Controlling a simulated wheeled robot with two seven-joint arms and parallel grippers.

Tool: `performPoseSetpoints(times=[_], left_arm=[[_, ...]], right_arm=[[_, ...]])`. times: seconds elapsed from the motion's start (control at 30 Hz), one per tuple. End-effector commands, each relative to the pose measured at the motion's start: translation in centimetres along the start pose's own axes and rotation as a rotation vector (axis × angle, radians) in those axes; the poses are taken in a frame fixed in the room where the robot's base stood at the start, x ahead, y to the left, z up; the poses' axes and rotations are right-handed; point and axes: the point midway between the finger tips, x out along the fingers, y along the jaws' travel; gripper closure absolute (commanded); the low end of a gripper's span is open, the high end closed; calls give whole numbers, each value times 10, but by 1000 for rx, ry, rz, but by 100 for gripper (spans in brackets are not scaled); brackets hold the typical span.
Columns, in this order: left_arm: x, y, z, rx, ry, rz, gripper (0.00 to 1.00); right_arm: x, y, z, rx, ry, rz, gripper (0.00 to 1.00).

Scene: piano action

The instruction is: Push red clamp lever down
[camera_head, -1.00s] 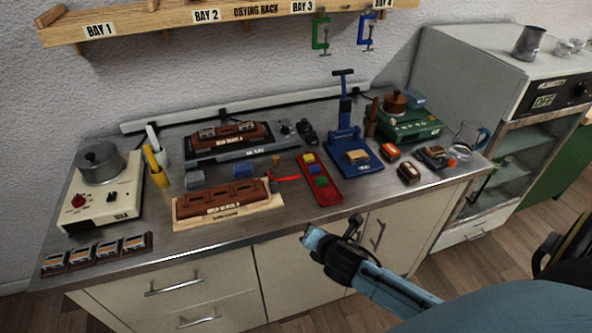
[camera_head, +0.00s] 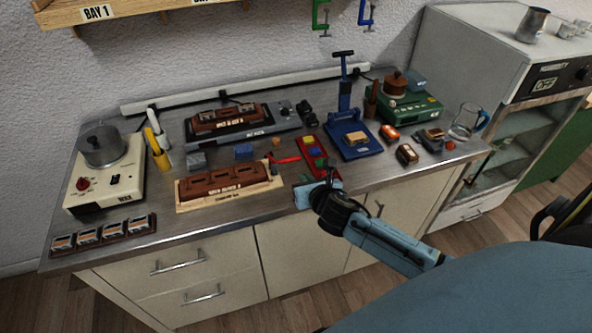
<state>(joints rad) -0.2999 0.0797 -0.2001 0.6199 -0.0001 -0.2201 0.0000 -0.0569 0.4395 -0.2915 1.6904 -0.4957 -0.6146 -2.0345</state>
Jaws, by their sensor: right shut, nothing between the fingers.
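The red clamp lever (camera_head: 285,160) sticks out to the right from the toggle clamp at the right end of a brown mould block. That block (camera_head: 229,184) lies on a pale wooden board (camera_head: 225,204) near the counter's front edge. The lever looks roughly level. My right gripper (camera_head: 300,196) is shut and empty. It is at the counter's front edge, below and slightly right of the lever in the picture, and apart from it. My left gripper is not in view.
A red tray (camera_head: 307,146) with coloured blocks lies right of the lever. A blue press (camera_head: 350,138) stands further right. A second brown block (camera_head: 229,118) sits on a grey hot plate behind. A hot plate with a pot (camera_head: 101,148) is at the left.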

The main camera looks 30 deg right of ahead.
Motion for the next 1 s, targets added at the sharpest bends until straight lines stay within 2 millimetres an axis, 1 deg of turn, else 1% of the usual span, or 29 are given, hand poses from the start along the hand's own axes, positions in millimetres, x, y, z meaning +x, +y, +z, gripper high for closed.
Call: performPoseSetpoints(times=[0.03,0.2,0.3,0.43,0.63,1.0], left_arm=[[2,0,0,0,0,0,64],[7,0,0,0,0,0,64],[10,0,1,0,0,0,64],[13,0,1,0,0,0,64],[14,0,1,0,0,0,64],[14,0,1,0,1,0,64]], right_arm=[[10,0,0,3,0,-2,100],[39,0,0,3,-1,-1,100],[54,1,0,3,0,0,100],[68,0,-1,3,0,0,100],[77,0,0,2,1,0,100],[78,0,0,1,0,0,100]])
